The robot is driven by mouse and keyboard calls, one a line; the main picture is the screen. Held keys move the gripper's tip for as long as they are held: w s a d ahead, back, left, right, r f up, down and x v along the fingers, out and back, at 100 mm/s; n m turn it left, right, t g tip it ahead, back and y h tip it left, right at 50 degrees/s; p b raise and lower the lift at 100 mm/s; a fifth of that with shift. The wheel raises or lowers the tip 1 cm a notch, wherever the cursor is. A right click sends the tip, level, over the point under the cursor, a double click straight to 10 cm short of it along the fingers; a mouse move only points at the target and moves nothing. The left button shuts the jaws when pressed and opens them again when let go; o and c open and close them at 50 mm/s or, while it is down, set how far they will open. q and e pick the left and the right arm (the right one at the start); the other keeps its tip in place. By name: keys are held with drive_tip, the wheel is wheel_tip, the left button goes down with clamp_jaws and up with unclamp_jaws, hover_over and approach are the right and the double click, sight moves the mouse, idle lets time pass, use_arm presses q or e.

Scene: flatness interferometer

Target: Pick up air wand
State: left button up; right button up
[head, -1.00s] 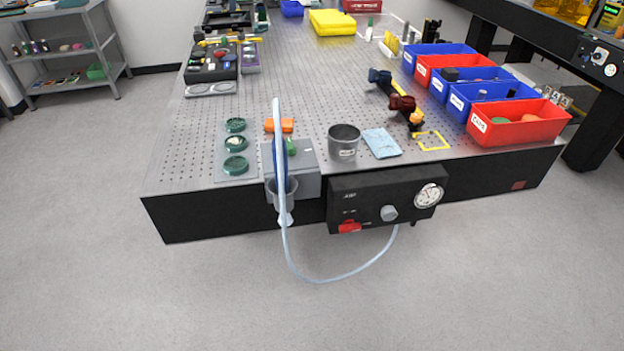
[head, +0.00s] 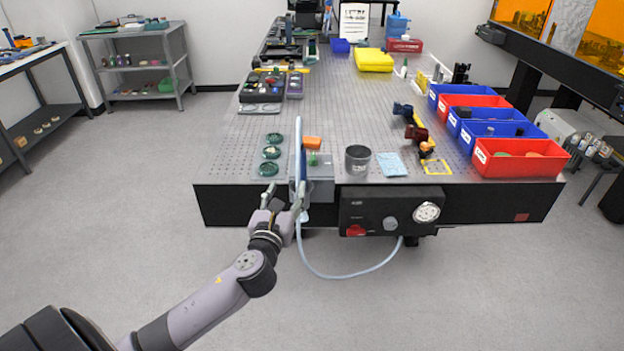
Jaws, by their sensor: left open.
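The air wand (head: 298,150) is a slim blue and white upright piece at the front edge of the perforated table. Its pale hose (head: 330,276) loops down below the edge and up to the black air control box (head: 393,208). The holder cup that showed around the wand's lower end is now largely hidden by my gripper. My left gripper (head: 284,192) is open, at the wand's lower part and just to its left. I cannot tell if a finger touches it. My right gripper is not in view.
Green round dishes (head: 270,153) lie left of the wand. A grey metal cup (head: 357,160), a blue cloth (head: 391,164) and red and blue bins (head: 520,156) stand to the right. The floor before the table is clear.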

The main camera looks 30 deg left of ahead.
sight(299, 160)
use_arm(q)
drive_tip(key=p+x, duration=0.1)
drive_tip(key=x, duration=0.8)
drive_tip(key=shift+w+a, duration=0.15)
drive_tip(key=shift+w, duration=0.15)
drive_tip(key=shift+w+a+f, duration=0.15)
drive_tip(key=shift+w, duration=0.3)
drive_tip(key=shift+w+a+p, duration=0.2)
drive_tip(key=shift+w+p, duration=0.15)
drive_tip(key=shift+w, duration=0.2)
drive_tip(key=x, duration=0.4)
drive_tip(key=shift+f, duration=0.1)
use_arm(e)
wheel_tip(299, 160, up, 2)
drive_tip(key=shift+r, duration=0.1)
use_arm(q)
drive_tip(key=shift+c, duration=0.4)
clamp_jaws()
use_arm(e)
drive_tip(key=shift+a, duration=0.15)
